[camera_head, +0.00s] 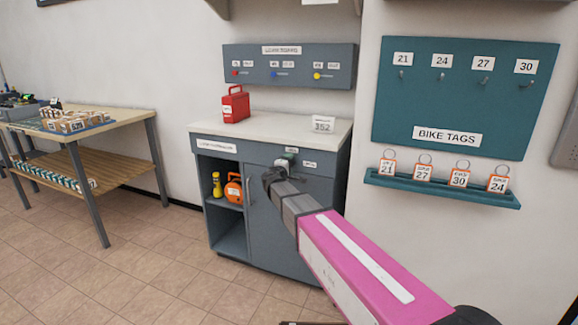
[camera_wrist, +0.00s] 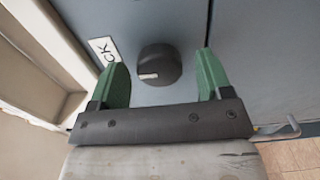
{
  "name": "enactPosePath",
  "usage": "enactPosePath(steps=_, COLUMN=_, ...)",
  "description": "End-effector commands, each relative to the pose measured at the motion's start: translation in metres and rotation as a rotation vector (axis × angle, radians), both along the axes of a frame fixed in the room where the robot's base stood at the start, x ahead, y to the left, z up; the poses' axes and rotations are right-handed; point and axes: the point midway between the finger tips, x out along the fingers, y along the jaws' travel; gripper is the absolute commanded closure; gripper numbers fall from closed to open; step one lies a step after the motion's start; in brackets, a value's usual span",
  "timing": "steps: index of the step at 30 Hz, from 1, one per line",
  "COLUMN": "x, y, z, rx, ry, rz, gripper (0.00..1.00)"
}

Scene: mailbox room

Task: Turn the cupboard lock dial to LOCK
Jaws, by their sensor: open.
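The lock dial (camera_wrist: 159,62) is a round black knob on the grey cupboard front (camera_wrist: 185,25). Its white mark lies on the left part of its face in the wrist view. A white label (camera_wrist: 104,50) with the letters "CK" showing is beside the dial; the left finger covers the rest of it. My gripper (camera_wrist: 163,60) has its two green fingers open, one on each side of the dial, with gaps between them and it. In the head view my gripper (camera_head: 287,159) is at the upper front of the cupboard (camera_head: 275,222), and the dial is hidden.
The cupboard has a vertical door handle (camera_head: 250,191) and an open shelf side with yellow and orange items. A red can (camera_head: 235,104) and a "352" sign (camera_head: 323,124) stand on its top. A teal tag ledge (camera_head: 440,189) is on the wall at right.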

Motion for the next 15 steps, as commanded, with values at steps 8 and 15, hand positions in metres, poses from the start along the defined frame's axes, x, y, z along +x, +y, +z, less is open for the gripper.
enactPosePath(steps=8, x=-0.048, y=0.015, z=0.0, rx=0.0, ry=0.001, rz=0.002, gripper=0.28)
enactPosePath(steps=15, x=-0.083, y=0.029, z=0.0, rx=0.0, ry=0.001, rz=0.001, gripper=0.28)
